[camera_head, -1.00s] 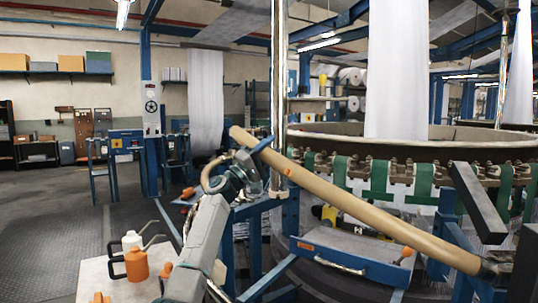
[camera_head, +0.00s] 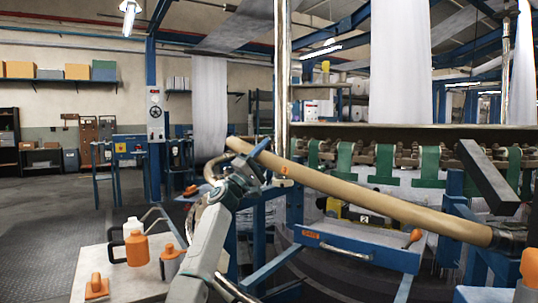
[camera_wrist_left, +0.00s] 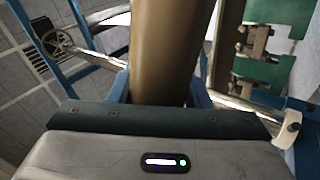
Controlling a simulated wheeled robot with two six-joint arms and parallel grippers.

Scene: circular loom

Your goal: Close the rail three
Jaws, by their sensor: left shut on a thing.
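A long beige tube-like rail (camera_head: 385,202) runs across the front of the circular loom, from upper left to lower right. Its right end meets a dark bracket at the loom's side; its left end sticks out free. My left gripper (camera_head: 252,163) is shut on the rail near that left end. In the left wrist view the rail (camera_wrist_left: 168,50) passes up from the gripper's edge, and the fingertips are hidden. I cannot read a number on the rail. My right gripper does not show.
A blue drawer (camera_head: 350,245) with a metal handle stands below the rail. A dark slanted bar (camera_head: 488,178) is near the rail's right end. A light table (camera_head: 95,262) at lower left holds orange and white cans. Floor at far left is clear.

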